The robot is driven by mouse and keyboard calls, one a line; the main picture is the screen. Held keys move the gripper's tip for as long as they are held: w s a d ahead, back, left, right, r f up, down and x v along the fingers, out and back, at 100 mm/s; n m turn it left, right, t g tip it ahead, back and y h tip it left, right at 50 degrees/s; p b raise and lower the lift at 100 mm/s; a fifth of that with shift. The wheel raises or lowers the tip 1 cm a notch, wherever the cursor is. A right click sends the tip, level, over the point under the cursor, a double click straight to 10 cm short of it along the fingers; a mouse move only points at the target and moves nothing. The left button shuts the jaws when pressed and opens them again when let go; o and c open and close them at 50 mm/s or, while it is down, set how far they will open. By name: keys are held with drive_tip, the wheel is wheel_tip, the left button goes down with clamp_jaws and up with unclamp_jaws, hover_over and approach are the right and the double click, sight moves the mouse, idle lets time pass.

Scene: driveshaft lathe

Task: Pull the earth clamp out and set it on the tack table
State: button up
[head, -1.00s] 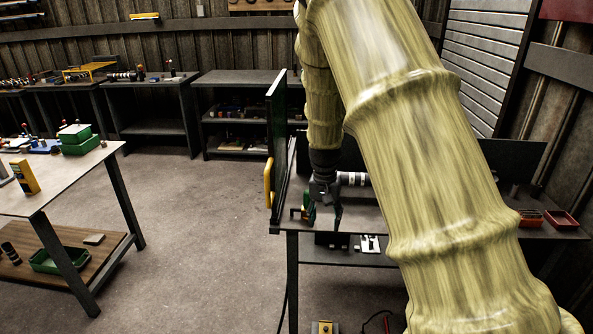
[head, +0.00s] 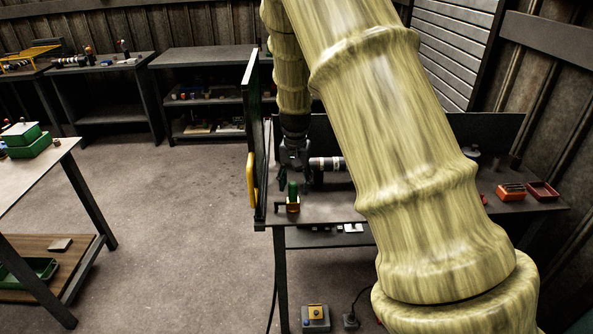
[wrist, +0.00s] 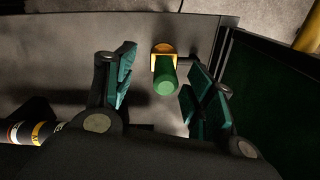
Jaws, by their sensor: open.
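What looks like the earth clamp, a green-handled piece with an orange-yellow base (head: 293,197), stands upright near the front left of the dark bench (head: 335,209). In the wrist view the green handle (wrist: 166,78) shows between my fingers with gaps on both sides, so nothing is held. My gripper (head: 295,178) is open and hangs over the bench, just behind the green piece in the head view; in the wrist view my gripper (wrist: 161,66) has both finger pads spread. A pale-topped table (head: 45,165) at the left may be the tack table; I cannot tell for certain.
A dark upright screen (head: 252,140) with a yellow handle (head: 252,182) borders the bench's left side. A striped cylinder (head: 327,163) lies beside my gripper. Floor (head: 175,210) between the tables is clear.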

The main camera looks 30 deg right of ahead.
sight(293, 192)
drive_tip(key=f, duration=0.1)
drive_tip(key=w+f, duration=0.1)
drive_tip(key=f, duration=0.1)
drive_tip(key=w+f, duration=0.1)
drive_tip(key=f, duration=0.1)
drive_tip(key=shift+w+d+f+p, duration=0.1)
drive_tip(key=shift+w+f+p, duration=0.1)
drive_tip(key=shift+p, duration=0.1)
drive_tip(key=shift+s+f, duration=0.15)
drive_tip(key=shift+s, duration=0.6)
drive_tip(key=shift+w+f, duration=0.4)
drive_tip(key=shift+w, duration=0.1)
drive_tip(key=shift+s+r, duration=0.25)
drive_tip(key=shift+s, duration=0.05)
drive_tip(key=c, duration=0.6)
clamp_jaws()
drive_tip(key=shift+w+r+p, duration=0.1)
drive_tip(key=shift+r+p, duration=0.25)
drive_tip(key=shift+p, duration=0.25)
drive_tip(key=shift+r+p, duration=1.5)
drive_tip(key=shift+r, duration=0.2)
